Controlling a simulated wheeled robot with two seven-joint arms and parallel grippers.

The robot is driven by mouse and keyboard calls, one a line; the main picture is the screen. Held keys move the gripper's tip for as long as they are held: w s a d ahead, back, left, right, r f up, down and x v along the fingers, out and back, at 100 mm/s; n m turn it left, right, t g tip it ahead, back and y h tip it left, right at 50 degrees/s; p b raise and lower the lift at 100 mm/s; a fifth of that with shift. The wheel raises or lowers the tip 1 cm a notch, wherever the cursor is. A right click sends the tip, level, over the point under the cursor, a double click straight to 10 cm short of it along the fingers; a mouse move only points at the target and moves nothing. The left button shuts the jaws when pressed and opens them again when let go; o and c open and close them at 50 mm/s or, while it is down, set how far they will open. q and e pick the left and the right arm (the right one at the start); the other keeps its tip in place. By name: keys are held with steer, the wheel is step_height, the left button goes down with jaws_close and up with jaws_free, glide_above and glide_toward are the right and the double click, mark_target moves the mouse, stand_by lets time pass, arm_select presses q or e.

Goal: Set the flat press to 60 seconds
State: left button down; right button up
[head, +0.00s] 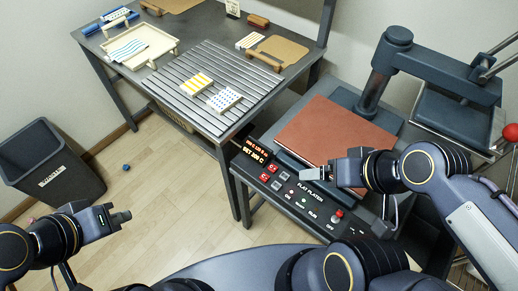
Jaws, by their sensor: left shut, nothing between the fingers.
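The flat press has a red-brown platen (335,132) and a sloped dark control panel (300,203) marked FLAT PLATEN. A small display (254,151) with orange text stands at the panel's left end; its figures are too small to read surely. Red and grey buttons (275,175) sit beside it, and a red knob (339,213) is at the right end. My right gripper (333,173) is above the panel's back edge, near the platen's front corner; its jaw opening is not clear. My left gripper (125,216) is shut and empty over the floor at left, away from the press.
A dark bin (50,165) and a small blue ball (126,167) are on the floor. The press's dark upper arm (430,65) is swung aside to the right.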

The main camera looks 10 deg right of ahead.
jaws_close()
stand_by(0.4)
stand_by(1.0)
